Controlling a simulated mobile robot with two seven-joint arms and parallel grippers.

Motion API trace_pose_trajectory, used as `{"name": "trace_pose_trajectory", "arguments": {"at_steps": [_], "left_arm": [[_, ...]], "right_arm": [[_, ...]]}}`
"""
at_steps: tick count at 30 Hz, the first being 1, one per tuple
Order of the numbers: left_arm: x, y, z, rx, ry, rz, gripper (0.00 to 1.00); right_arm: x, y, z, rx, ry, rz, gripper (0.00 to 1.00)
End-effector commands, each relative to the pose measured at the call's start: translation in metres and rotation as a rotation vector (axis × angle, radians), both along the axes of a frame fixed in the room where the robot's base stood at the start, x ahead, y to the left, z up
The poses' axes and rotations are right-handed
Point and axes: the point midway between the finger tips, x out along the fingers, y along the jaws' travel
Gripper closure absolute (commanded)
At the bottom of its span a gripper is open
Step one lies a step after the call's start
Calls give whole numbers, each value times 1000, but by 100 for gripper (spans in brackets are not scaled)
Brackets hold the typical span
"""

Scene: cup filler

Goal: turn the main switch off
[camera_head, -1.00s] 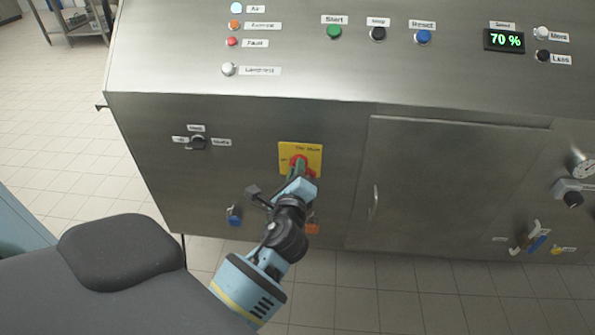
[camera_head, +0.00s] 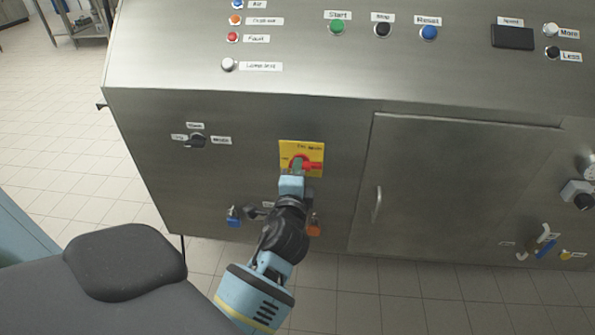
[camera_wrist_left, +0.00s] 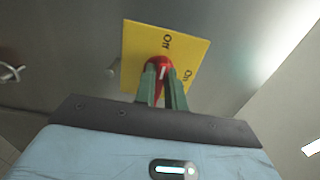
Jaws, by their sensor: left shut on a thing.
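The main switch is a red rotary knob (camera_head: 309,164) on a yellow plate (camera_head: 314,149) on the steel cabinet front. In the left wrist view the red knob (camera_wrist_left: 158,62) sits between the green fingertips, and its white mark points roughly toward the word Off on the yellow plate (camera_wrist_left: 143,42). The word On is at the plate's right in that view. My left gripper (camera_head: 298,167) is shut on the knob and hides part of it; its fingers (camera_wrist_left: 163,78) show at close range in the wrist view. My right gripper is not in view.
Above are the Start (camera_head: 337,27), Stop (camera_head: 382,29) and Reset (camera_head: 429,32) buttons and a dark speed display (camera_head: 513,37). A mode selector (camera_head: 196,140) is left of the plate. A cabinet door (camera_head: 450,190) is to the right. Blue (camera_head: 234,216) and orange (camera_head: 314,229) fittings are below.

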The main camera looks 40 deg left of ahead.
Motion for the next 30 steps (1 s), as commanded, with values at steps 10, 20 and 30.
{"name": "trace_pose_trajectory", "arguments": {"at_steps": [10, 20, 30], "left_arm": [[0, 0, 0, -18, -10, 0, 100], [0, 0, 0, -17, -9, 0, 67], [0, 0, 0, -14, -8, 0, 66]], "right_arm": [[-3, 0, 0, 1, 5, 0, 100], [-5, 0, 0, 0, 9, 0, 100], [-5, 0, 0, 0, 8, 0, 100]]}}
